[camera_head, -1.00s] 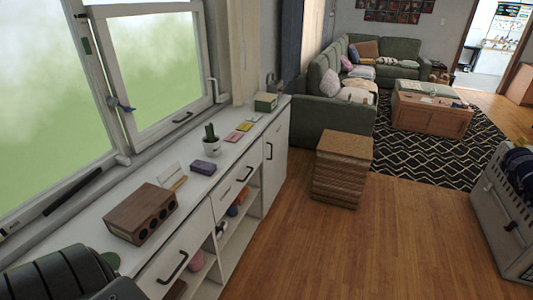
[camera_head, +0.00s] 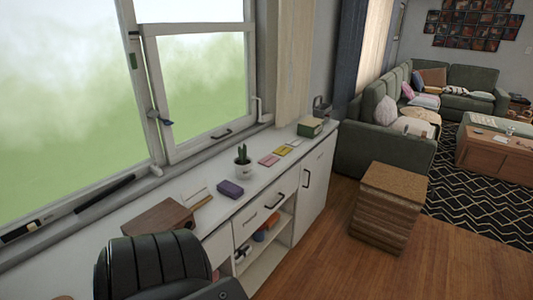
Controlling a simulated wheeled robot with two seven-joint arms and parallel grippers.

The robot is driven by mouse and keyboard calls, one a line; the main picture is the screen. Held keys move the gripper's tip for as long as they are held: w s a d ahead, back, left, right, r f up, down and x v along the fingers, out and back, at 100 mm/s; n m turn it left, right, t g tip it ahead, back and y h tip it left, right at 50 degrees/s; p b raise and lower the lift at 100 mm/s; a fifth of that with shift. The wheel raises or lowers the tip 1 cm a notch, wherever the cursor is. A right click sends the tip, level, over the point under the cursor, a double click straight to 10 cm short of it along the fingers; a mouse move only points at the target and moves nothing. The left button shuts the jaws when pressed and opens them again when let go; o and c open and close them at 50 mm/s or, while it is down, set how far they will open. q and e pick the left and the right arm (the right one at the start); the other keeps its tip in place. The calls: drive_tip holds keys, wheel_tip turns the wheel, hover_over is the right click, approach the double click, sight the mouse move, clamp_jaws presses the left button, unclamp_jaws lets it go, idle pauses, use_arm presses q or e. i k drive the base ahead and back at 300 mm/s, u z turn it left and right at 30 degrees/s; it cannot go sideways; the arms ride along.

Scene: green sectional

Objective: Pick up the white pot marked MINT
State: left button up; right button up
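A small white pot (camera_head: 243,170) with a green cactus-like plant (camera_head: 241,153) stands upright on the white cabinet top below the window. A mark on its front is too small to read, so I cannot confirm MINT. No other white pot shows. Neither of my grippers is in view.
On the cabinet top (camera_head: 232,203) are a brown wooden box (camera_head: 158,217), a purple box (camera_head: 230,188), coloured cards (camera_head: 269,160) and a green box (camera_head: 310,127). A wooden block stool (camera_head: 390,208) stands on the floor. Wood floor is clear in front of the cabinet.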

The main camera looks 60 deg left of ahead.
sight(242, 164)
drive_tip(key=i, duration=2.2)
drive_tip(key=u, duration=0.95)
drive_tip(key=i, duration=1.05)
drive_tip(key=u, duration=1.75)
drive_tip(key=i, duration=0.55)
drive_tip(key=u, duration=0.4)
